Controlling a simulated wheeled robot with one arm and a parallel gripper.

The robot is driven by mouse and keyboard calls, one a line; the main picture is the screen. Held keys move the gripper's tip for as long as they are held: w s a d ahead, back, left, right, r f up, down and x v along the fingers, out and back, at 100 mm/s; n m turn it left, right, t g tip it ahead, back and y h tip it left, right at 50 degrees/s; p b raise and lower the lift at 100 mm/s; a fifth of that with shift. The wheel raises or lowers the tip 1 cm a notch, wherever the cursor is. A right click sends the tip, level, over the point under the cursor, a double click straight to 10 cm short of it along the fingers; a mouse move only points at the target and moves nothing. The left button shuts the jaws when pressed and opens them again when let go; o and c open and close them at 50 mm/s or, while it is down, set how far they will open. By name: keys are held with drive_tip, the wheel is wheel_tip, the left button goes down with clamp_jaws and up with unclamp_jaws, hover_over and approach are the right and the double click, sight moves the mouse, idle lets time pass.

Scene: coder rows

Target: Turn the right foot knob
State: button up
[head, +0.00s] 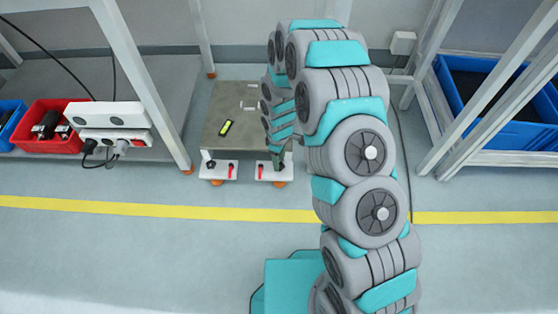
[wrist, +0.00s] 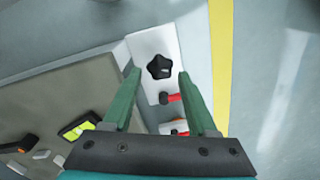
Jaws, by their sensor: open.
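The right foot knob is a black star-shaped knob (wrist: 160,67) on a white foot plate (wrist: 151,45) in the wrist view. My gripper (wrist: 160,72) is open, with its two green fingers apart. The knob shows between the fingertips; I cannot tell how far beyond them it lies. A red lever (wrist: 171,98) sits on the same plate, also between the fingers. In the head view my gripper (head: 277,160) is over the right foot plate (head: 265,179) at the table's front and hides the knob. The red lever (head: 261,172) shows to its left.
The left foot plate (head: 218,177) has its own black knob (head: 211,164) and red lever (head: 231,171). A yellow-green level (head: 226,128) lies on the grey table (head: 225,108). White rack posts (head: 150,80) stand to the left. The floor in front is clear.

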wheel_tip(320, 180, up, 5)
drive_tip(key=shift+w+a+r, duration=0.1)
drive_tip(key=shift+r, duration=0.5)
drive_tip(key=s+d+r+m+p, duration=0.1)
drive_tip(key=s+d+r+m, duration=0.35)
drive_tip(key=r, duration=0.65)
drive_tip(key=s+d+r+m+p, duration=0.2)
drive_tip(key=s+d+r, duration=0.4)
drive_tip(key=r, duration=0.6)
drive_tip(key=s+d+r+m+p, duration=0.1)
drive_tip(key=s+d+r+m, duration=0.1)
drive_tip(key=s+r, duration=0.4)
drive_tip(key=s+d+r+m+g+p, duration=0.1)
drive_tip(key=s+r+m, duration=0.4)
drive_tip(key=s, duration=1.2)
drive_tip(key=shift+d+r+g, duration=0.3)
drive_tip(key=shift+d+r, duration=0.4)
